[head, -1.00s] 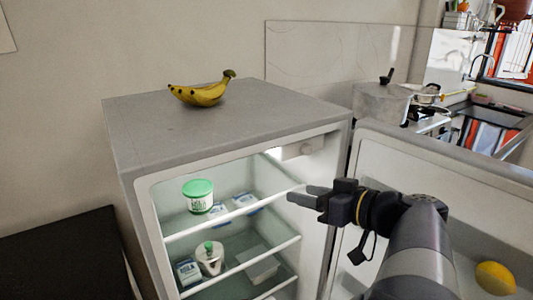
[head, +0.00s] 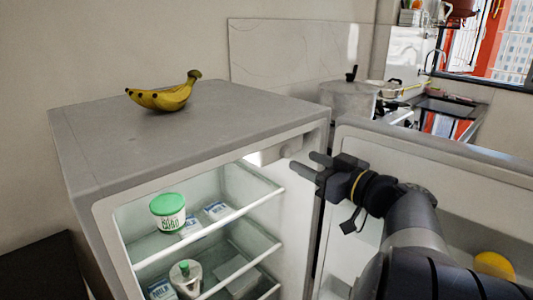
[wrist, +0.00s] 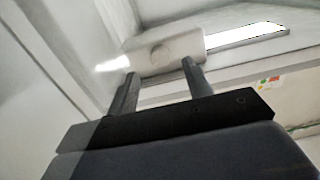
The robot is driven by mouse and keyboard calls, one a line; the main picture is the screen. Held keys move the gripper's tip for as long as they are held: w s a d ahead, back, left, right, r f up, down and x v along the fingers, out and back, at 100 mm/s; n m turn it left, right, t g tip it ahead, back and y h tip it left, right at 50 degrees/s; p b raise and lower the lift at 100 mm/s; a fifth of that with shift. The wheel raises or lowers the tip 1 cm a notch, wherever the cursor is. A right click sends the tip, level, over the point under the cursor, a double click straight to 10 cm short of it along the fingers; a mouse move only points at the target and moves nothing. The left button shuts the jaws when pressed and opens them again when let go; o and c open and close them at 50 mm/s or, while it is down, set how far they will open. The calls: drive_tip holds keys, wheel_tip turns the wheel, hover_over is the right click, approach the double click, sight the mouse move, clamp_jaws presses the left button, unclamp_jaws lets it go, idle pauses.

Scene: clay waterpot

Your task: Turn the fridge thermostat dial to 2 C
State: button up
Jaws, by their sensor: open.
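The thermostat dial (head: 291,150) is a small round pale knob at the fridge's upper right inside. In the wrist view the dial (wrist: 162,52) sits on a white housing, just beyond and between my fingertips. Any numbers on it are too small to read. My gripper (head: 303,163) is open and empty, with its fingers pointing at the dial; both fingers also show in the wrist view (wrist: 158,69). I cannot tell whether either finger touches the dial. The fridge (head: 180,130) is open.
The open fridge door (head: 430,165) is on the right, close to my arm, with a lemon (head: 494,264) in it. A green-lidded tub (head: 168,212) and cartons stand on glass shelves. Bananas (head: 165,96) lie on top of the fridge.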

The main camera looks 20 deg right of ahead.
sight(289, 154)
drive_tip(key=shift+p+x, duration=0.3)
drive_tip(key=shift+x, duration=2)
drive_tip(key=c, duration=1)
drive_tip(key=shift+f+m+b, duration=0.25)
drive_tip(key=shift+m+b, duration=0.55)
drive_tip(key=shift+b, duration=0.45)
drive_tip(key=shift+r+m+b, duration=0.2)
drive_tip(key=shift+m+b, duration=0.9)
drive_tip(key=shift+m, duration=0.4)
drive_tip(key=o, duration=1)
